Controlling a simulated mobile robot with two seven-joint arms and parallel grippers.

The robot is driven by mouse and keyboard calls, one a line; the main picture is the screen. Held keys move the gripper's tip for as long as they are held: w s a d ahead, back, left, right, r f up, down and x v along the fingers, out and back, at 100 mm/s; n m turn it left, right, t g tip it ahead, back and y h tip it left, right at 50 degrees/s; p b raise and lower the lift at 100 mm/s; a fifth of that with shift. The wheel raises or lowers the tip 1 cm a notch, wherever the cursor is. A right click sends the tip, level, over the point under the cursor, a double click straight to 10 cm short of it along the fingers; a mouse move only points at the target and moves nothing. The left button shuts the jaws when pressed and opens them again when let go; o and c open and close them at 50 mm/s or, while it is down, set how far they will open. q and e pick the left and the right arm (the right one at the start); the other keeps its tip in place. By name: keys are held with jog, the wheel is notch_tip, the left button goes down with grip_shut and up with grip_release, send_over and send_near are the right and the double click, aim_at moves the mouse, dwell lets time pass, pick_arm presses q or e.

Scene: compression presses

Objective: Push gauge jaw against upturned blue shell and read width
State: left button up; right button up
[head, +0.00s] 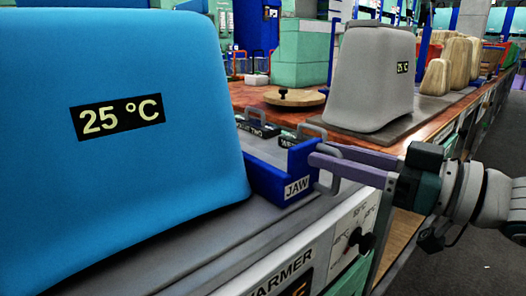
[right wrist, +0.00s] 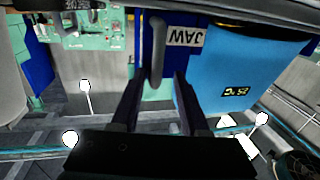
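The big blue shell (head: 130,180), marked 25 °C, stands at the left of the head view on a grey surface. The blue gauge jaw (head: 262,180), labelled JAW, is just right of it. Whether they touch is hidden. The jaw (right wrist: 212,22) and the shell (right wrist: 222,75) also show in the right wrist view. My right gripper (head: 314,153) is at the jaw's grey handle (head: 333,182). In the right wrist view the handle (right wrist: 157,50) stands between the two open fingers, with gaps on both sides. My left gripper is out of view.
A warmer panel with a dial (head: 353,240) is below at the front. A grey shell (head: 370,80), also marked 25 °C, stands on the wooden bench behind. A round wooden lid (head: 295,98) lies left of it. Tan shapes (head: 458,65) stand further right. The floor aisle at right is clear.

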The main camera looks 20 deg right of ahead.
jog(key=shift+s+d, duration=0.1)
jog(key=p+v, duration=0.2)
jog(key=v, duration=0.7)
jog(key=shift+s+d, duration=0.2)
jog(key=shift+s, duration=0.1)
